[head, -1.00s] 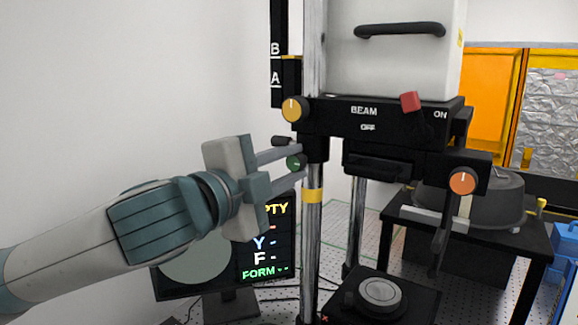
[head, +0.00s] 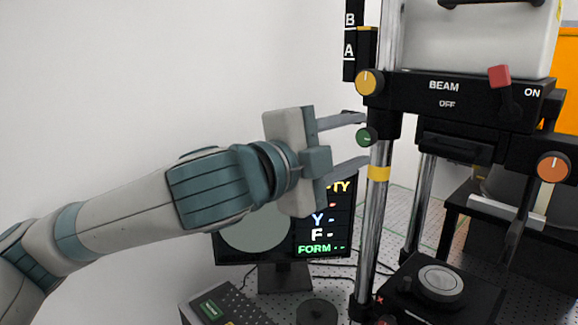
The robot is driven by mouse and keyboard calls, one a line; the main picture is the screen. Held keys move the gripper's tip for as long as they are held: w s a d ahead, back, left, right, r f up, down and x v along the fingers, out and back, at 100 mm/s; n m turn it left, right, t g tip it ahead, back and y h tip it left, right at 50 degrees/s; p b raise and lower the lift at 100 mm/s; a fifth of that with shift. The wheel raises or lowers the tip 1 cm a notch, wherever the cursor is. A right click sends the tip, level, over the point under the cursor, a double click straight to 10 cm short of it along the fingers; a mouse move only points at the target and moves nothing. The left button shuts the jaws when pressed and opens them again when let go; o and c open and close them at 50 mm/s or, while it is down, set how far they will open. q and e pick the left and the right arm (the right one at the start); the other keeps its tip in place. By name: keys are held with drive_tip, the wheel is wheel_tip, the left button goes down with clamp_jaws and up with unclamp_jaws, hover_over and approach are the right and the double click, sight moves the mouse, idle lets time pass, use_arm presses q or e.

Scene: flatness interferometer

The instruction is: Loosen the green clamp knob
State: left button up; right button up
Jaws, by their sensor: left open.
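The green clamp knob (head: 366,137) is small and round, on the black clamp at the left of the chromed column (head: 368,235). My left gripper (head: 355,142) comes in from the left. Its jaws are open, with one grey finger above the knob's level and one below it. The knob shows in the gap near the fingertips. I see clear space between knob and fingers, but cannot tell their depth apart. My right gripper is out of view.
A yellow knob (head: 369,82) sits just above the green one. A monitor (head: 283,257) stands behind my gripper.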

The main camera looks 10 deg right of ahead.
use_arm(q)
drive_tip(key=b+v, duration=0.5)
drive_tip(key=v, duration=1)
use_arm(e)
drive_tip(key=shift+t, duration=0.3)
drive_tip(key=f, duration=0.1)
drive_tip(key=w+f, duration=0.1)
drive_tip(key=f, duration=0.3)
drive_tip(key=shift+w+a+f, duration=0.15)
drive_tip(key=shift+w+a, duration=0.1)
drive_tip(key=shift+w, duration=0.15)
use_arm(q)
drive_tip(key=shift+a, duration=0.1)
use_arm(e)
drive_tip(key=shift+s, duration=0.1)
